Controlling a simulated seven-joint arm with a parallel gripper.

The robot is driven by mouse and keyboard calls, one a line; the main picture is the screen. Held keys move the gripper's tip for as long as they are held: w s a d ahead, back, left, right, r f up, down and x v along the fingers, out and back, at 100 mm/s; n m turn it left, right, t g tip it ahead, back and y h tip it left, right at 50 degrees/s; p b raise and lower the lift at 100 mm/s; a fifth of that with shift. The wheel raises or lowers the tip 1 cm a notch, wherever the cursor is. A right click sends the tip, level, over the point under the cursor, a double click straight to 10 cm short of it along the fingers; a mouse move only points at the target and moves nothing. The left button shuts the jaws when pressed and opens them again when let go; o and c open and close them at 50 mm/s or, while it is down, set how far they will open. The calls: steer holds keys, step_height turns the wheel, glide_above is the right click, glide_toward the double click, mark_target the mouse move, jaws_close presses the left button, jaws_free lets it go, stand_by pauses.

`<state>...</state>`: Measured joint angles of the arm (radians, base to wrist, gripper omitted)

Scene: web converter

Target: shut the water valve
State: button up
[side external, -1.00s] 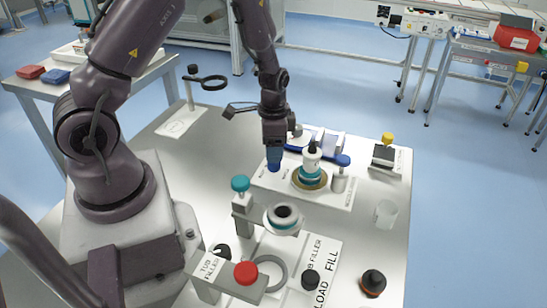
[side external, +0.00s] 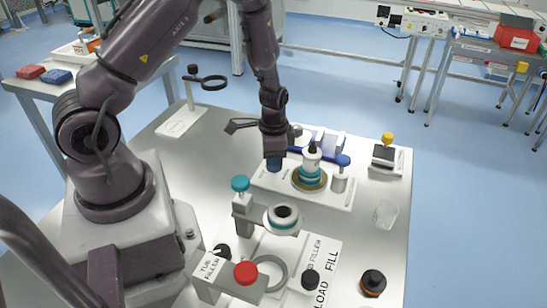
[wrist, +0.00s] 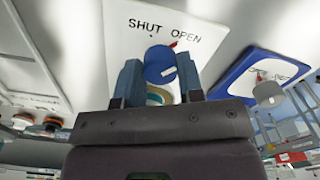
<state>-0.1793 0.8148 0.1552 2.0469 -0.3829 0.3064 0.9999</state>
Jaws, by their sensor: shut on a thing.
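In the wrist view a blue round valve knob (wrist: 159,66) sits on a white panel (wrist: 118,14) marked SHUT and OPEN. A small red mark beside the knob is near the start of the word OPEN. The two blue-grey fingers of my gripper (wrist: 159,76) are on either side of the knob, shut on it. In the side view my gripper (side external: 274,165) points down at the left end of a white plate (side external: 335,197). The knob is hidden there by the gripper.
A white and teal bottle (side external: 312,160) stands close to the right of my gripper. A teal-knobbed post (side external: 240,184) and a bracket with a ring (side external: 283,217) are in front. A clear cup (side external: 385,214) stands at right. A red button (side external: 245,272) is at the front.

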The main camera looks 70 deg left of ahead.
steer(key=shift+n, duration=0.4)
steer(key=n, duration=0.3)
steer(key=shift+n, duration=0.3)
steer(key=n, duration=0.3)
steer(key=shift+n, duration=0.4)
steer(key=n, duration=0.4)
steer(key=shift+d+n, duration=0.1)
steer(key=shift+n, duration=1.7)
steer(key=o, duration=0.9)
step_height(320, 180, up, 13)
